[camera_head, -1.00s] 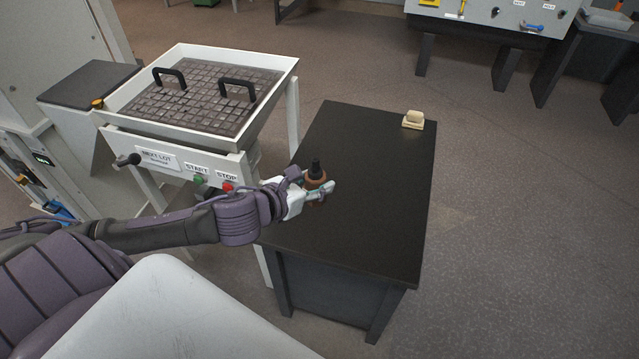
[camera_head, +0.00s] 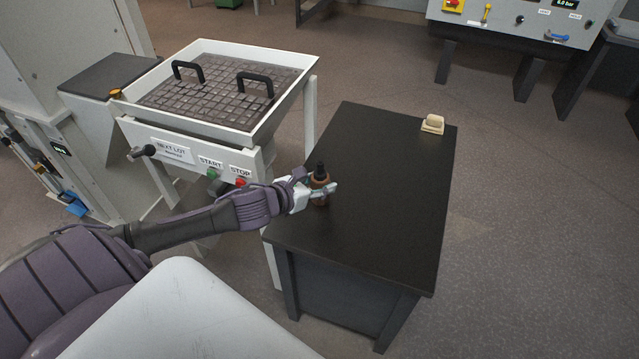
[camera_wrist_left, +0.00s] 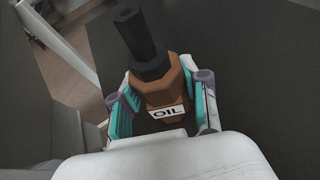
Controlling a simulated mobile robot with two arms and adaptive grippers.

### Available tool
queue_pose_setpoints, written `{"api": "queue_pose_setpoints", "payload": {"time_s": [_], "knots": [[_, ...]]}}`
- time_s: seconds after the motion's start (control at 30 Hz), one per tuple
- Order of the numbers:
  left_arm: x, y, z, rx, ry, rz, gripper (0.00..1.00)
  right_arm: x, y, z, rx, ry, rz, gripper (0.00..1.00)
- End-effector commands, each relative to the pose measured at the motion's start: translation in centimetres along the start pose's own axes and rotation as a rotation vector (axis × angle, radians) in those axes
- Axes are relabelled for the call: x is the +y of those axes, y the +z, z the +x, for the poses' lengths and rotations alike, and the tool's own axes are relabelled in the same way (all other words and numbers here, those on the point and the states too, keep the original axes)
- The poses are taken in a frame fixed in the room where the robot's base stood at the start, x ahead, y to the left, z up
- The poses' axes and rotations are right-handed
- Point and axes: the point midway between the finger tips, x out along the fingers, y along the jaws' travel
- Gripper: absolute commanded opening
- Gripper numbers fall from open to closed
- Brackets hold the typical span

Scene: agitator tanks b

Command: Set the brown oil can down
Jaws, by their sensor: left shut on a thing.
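The brown oil can (camera_head: 320,181) has a dark cap and nozzle, and is at the left edge of the black table (camera_head: 390,190). In the left wrist view the oil can (camera_wrist_left: 166,92) shows an OIL label between the teal finger pads. My left gripper (camera_head: 326,190) is shut on it, and it also shows in the left wrist view (camera_wrist_left: 162,105). The can looks roughly upright in the head view. I cannot tell whether its base touches the tabletop. My right gripper is not in view.
A white tray stand (camera_head: 207,130) with START and STOP buttons stands left of the table. A small beige object (camera_head: 432,124) sits at the table's far right corner. Most of the tabletop is clear.

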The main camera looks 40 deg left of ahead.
Motion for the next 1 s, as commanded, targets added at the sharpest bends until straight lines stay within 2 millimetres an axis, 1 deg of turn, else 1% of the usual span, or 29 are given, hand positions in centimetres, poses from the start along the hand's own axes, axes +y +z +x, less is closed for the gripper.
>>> {"api": "queue_pose_setpoints", "payload": {"time_s": [0.17,0.2,0.27,0.3,0.33,0.63,0.73,0.8,0.87,1.0], "knots": [[0.0,-0.2,0.1,-0.002,0.000,0.000,0.00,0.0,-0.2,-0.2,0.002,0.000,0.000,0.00],[0.0,-0.2,0.1,0.000,0.000,0.000,0.50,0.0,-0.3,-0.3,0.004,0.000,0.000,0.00],[0.0,-0.2,0.1,0.000,0.000,0.000,0.60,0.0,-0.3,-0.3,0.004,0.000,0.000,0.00],[0.0,-0.2,0.1,0.000,0.000,0.000,0.67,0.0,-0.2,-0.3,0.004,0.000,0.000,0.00],[0.0,-0.2,0.1,0.000,0.000,0.000,0.70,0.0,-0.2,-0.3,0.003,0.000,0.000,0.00],[0.0,-0.1,0.1,0.000,0.000,0.000,0.70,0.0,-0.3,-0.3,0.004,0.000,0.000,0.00],[0.0,0.0,-0.3,0.002,0.000,0.000,0.70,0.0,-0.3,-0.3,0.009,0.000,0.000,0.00],[0.0,-0.1,-1.1,0.004,0.000,0.000,0.70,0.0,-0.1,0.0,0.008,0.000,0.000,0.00],[0.0,-0.1,-2.0,0.005,0.000,0.001,0.70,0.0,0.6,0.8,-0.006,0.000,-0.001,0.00],[0.0,-0.1,-4.6,0.007,0.000,0.000,0.70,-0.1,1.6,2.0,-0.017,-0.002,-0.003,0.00]]}}
